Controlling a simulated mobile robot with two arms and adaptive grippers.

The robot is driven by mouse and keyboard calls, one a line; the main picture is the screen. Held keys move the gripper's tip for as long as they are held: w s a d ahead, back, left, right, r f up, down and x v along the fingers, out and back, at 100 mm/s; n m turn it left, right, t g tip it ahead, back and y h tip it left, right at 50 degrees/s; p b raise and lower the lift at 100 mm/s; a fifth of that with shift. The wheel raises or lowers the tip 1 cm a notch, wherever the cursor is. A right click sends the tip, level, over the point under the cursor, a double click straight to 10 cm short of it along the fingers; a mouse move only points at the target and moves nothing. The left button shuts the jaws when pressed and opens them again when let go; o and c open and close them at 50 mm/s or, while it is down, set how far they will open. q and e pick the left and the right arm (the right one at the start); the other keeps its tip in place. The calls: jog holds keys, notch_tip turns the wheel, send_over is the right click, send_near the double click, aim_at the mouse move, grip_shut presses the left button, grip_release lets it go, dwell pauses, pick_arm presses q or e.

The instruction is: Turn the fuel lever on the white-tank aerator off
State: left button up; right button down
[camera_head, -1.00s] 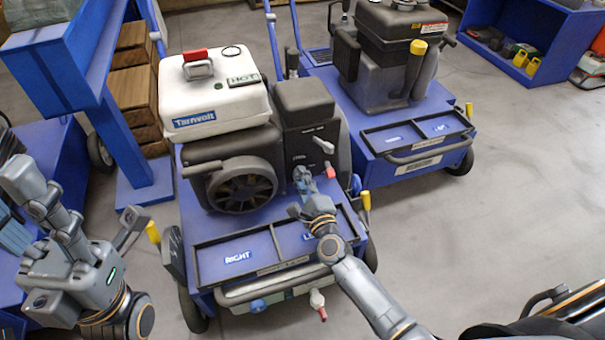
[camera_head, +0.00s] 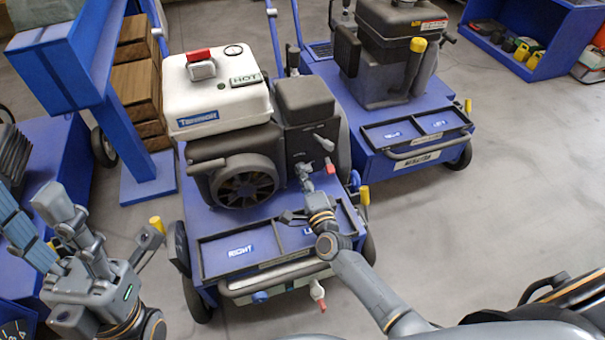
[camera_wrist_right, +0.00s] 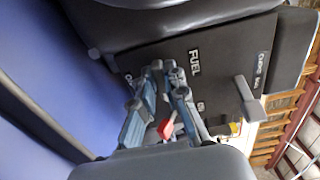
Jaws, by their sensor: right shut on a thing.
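The white-tank aerator (camera_head: 217,97) stands in the middle of the head view, its black control panel (camera_head: 310,148) facing me. My right gripper (camera_head: 304,172) is at the lower left of that panel. In the right wrist view, my right gripper (camera_wrist_right: 167,75) has its fingers close together beside the FUEL label, shut on the fuel lever. The fingers hide most of the lever, so I cannot tell its exact position. A grey choke lever (camera_wrist_right: 249,98) stands to the right, apart from the fingers. My left gripper (camera_head: 105,220) is open and empty at the left.
A red switch (camera_head: 330,165) is just right of my right gripper on the panel. A second, dark-tank aerator (camera_head: 400,60) stands close at the right. A blue rack (camera_head: 130,150) with wooden boxes is at the left. Bare floor (camera_head: 510,190) lies at the right.

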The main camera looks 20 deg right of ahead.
jog(key=shift+w+a+r, duration=0.15)
jog(key=shift+r, duration=0.1)
jog(key=c, duration=1.4)
grip_release()
jog(key=shift+f, duration=0.1)
jog(key=shift+f, duration=0.1)
jog(key=shift+s, duration=0.45)
jog(key=s, duration=1.1)
jog(key=shift+d, duration=0.2)
